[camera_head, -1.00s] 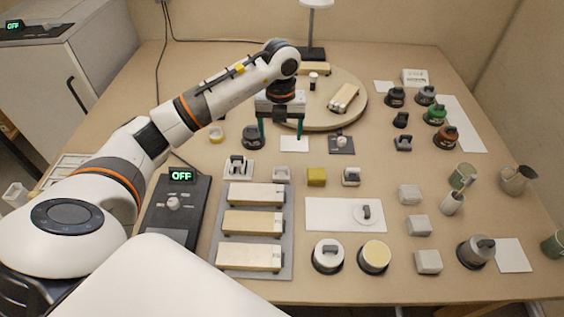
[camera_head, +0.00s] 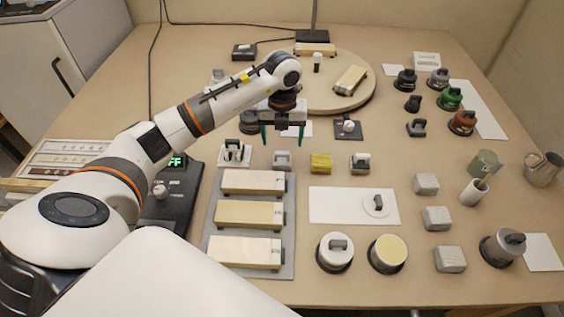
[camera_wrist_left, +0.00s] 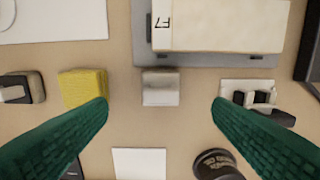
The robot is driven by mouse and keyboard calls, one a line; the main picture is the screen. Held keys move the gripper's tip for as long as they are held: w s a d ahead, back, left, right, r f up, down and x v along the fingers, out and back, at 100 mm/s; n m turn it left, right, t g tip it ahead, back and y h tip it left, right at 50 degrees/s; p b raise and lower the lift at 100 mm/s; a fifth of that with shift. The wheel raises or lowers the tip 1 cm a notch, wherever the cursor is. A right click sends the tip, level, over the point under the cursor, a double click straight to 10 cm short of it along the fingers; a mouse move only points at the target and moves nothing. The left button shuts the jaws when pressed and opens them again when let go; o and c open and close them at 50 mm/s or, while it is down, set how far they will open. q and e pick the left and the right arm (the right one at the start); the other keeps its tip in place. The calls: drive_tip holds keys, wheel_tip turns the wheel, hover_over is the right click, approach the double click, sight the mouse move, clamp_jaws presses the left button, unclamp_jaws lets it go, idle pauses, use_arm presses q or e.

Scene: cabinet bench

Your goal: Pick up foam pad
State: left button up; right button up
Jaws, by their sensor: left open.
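A yellow, foam-like block (camera_head: 320,163) stands on the bench behind the row of long pale blocks. A small whitish-grey block (camera_head: 282,160) sits just left of it; I cannot tell for certain which is the foam pad. My left gripper (camera_head: 283,137) is open and empty, pointing down just behind these two. In the left wrist view the whitish-grey block (camera_wrist_left: 161,88) lies between the green fingertips (camera_wrist_left: 160,106), lower than them. The yellow block (camera_wrist_left: 83,88) is beside the left fingertip, partly overlapped by it. My right gripper is out of view.
A white double-post fixture (camera_head: 234,153) stands left of the whitish-grey block, and a dark-and-white handled piece (camera_head: 360,163) right of the yellow one. A grey tray (camera_head: 288,215) holds long pale blocks. Several grey blocks (camera_head: 426,184) stand further right.

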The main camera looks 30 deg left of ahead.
sight(282, 153)
use_arm(q)
wheel_tip(282, 153, down, 9)
drive_tip(key=shift+a+r, duration=0.1)
drive_tip(key=shift+r, duration=0.05)
drive_tip(key=c, duration=1.1)
